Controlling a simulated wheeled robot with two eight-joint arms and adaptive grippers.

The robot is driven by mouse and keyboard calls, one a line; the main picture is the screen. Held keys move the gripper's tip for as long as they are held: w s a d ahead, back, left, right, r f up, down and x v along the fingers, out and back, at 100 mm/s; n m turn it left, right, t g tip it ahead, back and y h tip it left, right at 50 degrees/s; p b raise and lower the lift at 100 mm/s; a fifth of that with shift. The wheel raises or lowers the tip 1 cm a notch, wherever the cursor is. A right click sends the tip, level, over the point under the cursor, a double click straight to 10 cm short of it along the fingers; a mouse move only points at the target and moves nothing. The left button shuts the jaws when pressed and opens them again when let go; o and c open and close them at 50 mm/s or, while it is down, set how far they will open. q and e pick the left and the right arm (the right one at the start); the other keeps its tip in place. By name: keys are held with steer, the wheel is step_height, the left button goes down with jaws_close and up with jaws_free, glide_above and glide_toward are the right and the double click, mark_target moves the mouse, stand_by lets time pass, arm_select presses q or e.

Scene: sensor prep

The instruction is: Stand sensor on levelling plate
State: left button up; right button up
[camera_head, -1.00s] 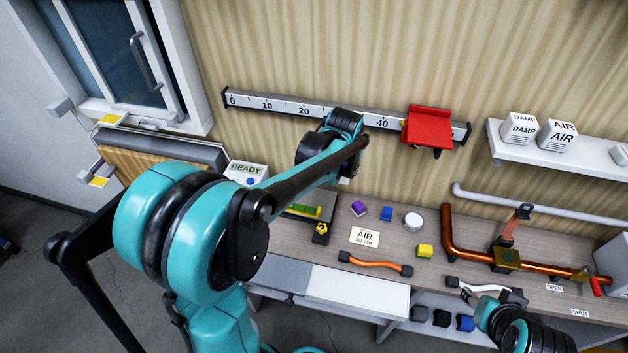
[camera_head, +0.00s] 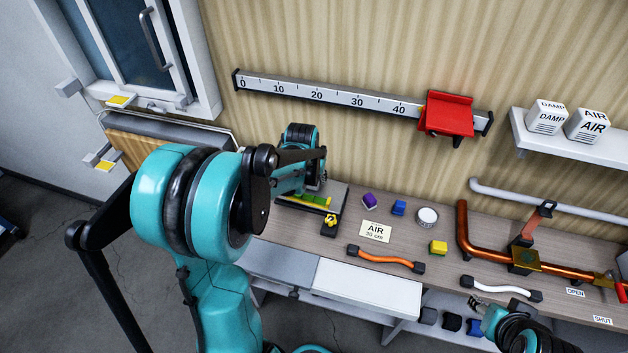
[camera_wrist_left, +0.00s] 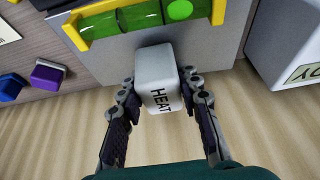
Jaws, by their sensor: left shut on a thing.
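The sensor, a white block marked HEAT (camera_wrist_left: 157,82), is between the fingers of my left gripper (camera_wrist_left: 158,88), which is shut on it in the left wrist view. The levelling plate (camera_wrist_left: 205,50) is a grey slab carrying a yellow level with green vials (camera_wrist_left: 135,18). The sensor overlaps the plate's edge in that view; I cannot tell whether it touches the plate. In the head view the plate (camera_head: 336,192) shows beside my left wrist, which hides the sensor and gripper. My right gripper (camera_head: 474,304) is at lower right, too small to read its jaws.
An orange cable (camera_head: 385,259) lies in front. A white box (camera_wrist_left: 285,45) stands close beside the plate.

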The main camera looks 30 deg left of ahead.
arm_select(q)
steer(key=shift+f, duration=0.35)
steer(key=shift+r, duration=0.1)
steer(key=o, duration=1.2)
steer(key=shift+c, duration=0.2)
